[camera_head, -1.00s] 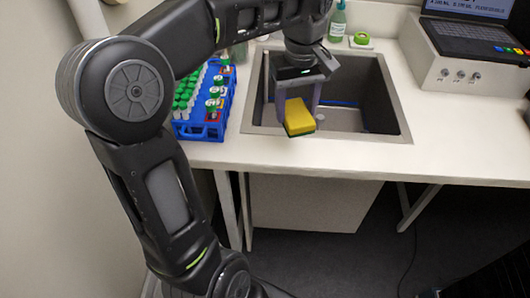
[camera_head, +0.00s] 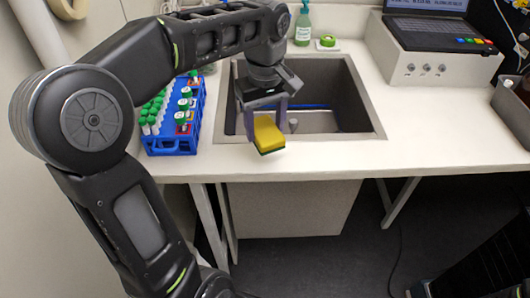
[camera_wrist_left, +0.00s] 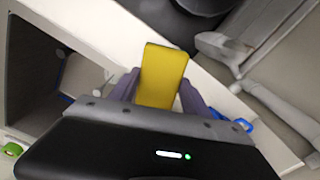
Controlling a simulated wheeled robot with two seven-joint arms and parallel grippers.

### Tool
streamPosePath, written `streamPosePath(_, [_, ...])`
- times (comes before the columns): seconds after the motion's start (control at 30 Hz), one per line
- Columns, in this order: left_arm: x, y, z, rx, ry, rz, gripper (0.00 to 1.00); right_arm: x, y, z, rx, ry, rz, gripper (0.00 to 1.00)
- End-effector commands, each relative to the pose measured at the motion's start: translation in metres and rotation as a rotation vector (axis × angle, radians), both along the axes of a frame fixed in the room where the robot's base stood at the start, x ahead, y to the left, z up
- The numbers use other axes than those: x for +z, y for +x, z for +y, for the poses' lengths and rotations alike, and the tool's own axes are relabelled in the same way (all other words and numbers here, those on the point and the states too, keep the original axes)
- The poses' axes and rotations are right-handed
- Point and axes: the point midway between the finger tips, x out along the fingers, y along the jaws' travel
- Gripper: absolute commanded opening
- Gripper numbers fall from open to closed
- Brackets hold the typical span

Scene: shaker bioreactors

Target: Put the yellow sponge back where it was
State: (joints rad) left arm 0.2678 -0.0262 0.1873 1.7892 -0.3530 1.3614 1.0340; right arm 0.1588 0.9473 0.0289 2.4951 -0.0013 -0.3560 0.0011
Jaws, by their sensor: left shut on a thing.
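A yellow sponge (camera_head: 268,132) with a dark green underside is held in my left gripper (camera_head: 266,120). It also shows in the left wrist view (camera_wrist_left: 162,76) between the two purple-grey fingers (camera_wrist_left: 160,90). The gripper is shut on the sponge and holds it over the front edge of the sink (camera_head: 375,122), tilted. My right gripper does not show in any view.
A blue rack (camera_head: 172,146) of green-capped tubes stands left of the sink. A green bottle (camera_head: 303,26) and a small green-and-white item (camera_head: 327,41) stand behind the sink. A grey box with a laptop (camera_head: 425,65) is at the back right. The counter right of the sink is clear.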

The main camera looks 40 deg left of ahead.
Motion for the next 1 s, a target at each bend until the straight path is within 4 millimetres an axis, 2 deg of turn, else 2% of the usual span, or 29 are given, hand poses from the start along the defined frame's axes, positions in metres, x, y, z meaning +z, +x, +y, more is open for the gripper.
streamPosePath(0.1, [-0.021,-0.001,0.0,0.001,-0.001,0.005,0.17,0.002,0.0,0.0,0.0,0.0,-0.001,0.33])
streamPosePath(0.2, [-0.029,-0.001,0.0,0.001,0.0,0.002,0.17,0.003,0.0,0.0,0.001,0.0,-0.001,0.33])
streamPosePath(0.53, [-0.033,0.0,0.0,0.0,0.0,0.002,0.17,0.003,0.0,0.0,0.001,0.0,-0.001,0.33])
streamPosePath(0.8, [-0.065,-0.001,0.0,0.0,0.0,0.004,0.17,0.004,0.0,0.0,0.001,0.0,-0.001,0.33])
streamPosePath(1.0, [-0.068,0.0,0.0,0.0,0.0,0.001,0.17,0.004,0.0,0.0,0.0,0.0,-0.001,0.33])
